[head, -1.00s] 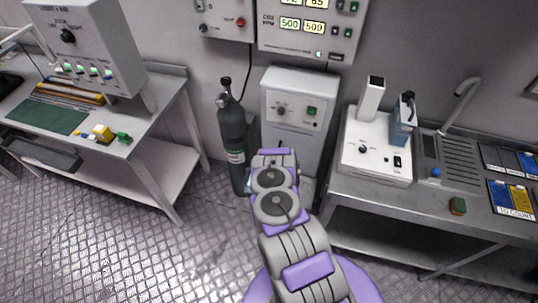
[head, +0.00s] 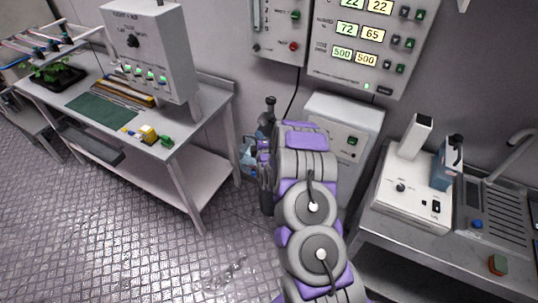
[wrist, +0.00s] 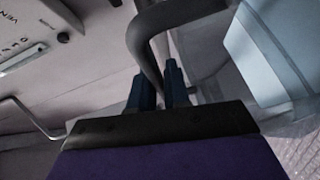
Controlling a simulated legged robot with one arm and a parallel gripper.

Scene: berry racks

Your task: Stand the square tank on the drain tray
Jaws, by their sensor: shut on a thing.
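My gripper (wrist: 157,88) is shut on a dark grey curved handle, its two dark blue fingers close together around it. A pale blue see-through body, which looks like the square tank (wrist: 262,45), fills the right of the wrist view. In the head view a bluish clear part of the tank (head: 248,158) shows left of my arm, near the gas cylinder. The rest of the tank and my gripper are hidden behind my arm there. A ribbed grey drain tray (head: 497,213) lies in the steel bench at the right, below a bent tap.
A white device (head: 405,200) with a blue part stands on the bench left of the drain tray. A green-and-red block (head: 498,264) sits in front of the tray. A left table (head: 190,135) holds a control box and small blocks. Open floor lies between.

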